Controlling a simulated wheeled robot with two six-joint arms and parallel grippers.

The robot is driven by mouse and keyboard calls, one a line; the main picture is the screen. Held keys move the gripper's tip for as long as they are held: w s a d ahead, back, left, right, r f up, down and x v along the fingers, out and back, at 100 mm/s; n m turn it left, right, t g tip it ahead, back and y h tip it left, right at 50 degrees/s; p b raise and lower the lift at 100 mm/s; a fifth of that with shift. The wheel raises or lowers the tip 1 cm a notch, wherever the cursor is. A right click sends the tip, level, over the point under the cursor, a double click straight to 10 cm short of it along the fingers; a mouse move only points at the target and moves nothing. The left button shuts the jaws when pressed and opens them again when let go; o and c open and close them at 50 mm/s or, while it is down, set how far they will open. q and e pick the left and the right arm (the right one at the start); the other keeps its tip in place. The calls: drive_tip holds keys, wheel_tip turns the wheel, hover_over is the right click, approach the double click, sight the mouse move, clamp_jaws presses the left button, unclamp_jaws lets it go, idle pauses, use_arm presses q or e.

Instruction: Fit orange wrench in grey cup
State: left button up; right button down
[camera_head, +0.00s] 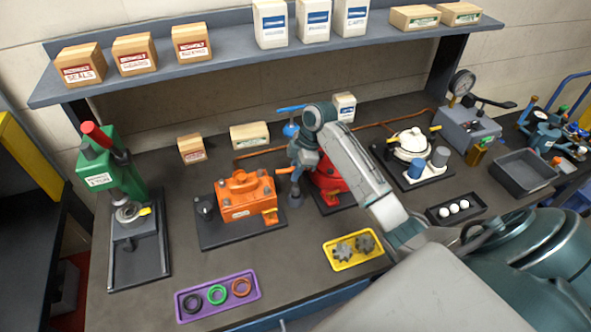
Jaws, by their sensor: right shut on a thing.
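My right gripper (296,172) hangs over the middle of the bench, between the orange motor (243,197) and the red motor (330,180). It is shut on a small, mostly hidden thing. A brownish-orange bit of it, which looks like the orange wrench (284,171), shows at the left of the fingers. A small grey cup (295,200) stands just below the gripper, by the red motor's base. I cannot tell whether the wrench and the cup touch. My left gripper is not in view.
A green press (112,170) stands at the left. A purple tray of rings (217,298) and a yellow tray of gears (330,261) lie in front. A white motor (410,144) is at the right. The shelf (230,68) runs above the bench.

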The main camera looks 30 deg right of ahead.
sight(296, 187)
drive_tip(key=shift+f+b, duration=0.7)
drive_tip(key=shift+f, duration=1.1)
drive_tip(key=c, duration=1.3)
unclamp_jaws()
drive_tip(key=shift+r+p, duration=0.95)
drive_tip(key=shift+r, duration=2.05)
